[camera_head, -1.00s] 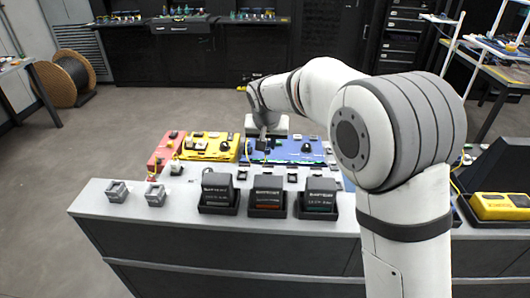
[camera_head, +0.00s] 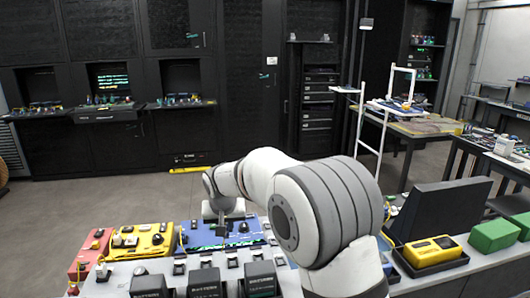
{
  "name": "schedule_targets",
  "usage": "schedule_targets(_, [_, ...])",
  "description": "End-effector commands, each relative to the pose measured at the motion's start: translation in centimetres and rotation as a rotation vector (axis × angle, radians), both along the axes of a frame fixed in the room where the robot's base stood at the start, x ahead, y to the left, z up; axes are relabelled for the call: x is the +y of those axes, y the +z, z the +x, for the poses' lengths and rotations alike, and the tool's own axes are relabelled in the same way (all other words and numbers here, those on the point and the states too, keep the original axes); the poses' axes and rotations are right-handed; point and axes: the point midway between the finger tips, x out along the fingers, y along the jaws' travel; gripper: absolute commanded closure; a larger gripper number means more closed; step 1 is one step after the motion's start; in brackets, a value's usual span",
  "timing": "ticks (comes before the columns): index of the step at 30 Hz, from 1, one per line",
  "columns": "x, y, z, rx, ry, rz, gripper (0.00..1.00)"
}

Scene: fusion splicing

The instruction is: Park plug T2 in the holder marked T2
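My gripper (camera_head: 221,226) hangs down over the blue panel (camera_head: 256,238) on the workbench. It is small and partly hidden by my own wrist, so I cannot see whether its fingers are apart or hold anything. Small dark and grey connector pieces stand on and in front of the blue panel. No T2 marking is legible, so I cannot pick out plug T2 or its holder.
Left of the blue panel are a yellow panel (camera_head: 139,241) and a red panel (camera_head: 90,252). Black labelled blocks (camera_head: 204,284) line the front. At right are a dark upright panel (camera_head: 440,210), a yellow device (camera_head: 432,251) and green boxes (camera_head: 494,236). Open floor lies behind the bench.

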Motion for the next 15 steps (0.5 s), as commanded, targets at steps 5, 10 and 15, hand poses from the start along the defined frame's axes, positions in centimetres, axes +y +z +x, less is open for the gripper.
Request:
schedule_targets(5, [-9.8, -1.5, 3.9, 0.006, -0.071, 0.001, 1.0])
schedule_targets(10, [-18.6, -2.8, 6.0, 0.004, -0.128, 0.002, 1.0])
schedule_targets(15, [-25.2, -3.6, 6.7, -0.003, -0.171, 0.001, 1.0])
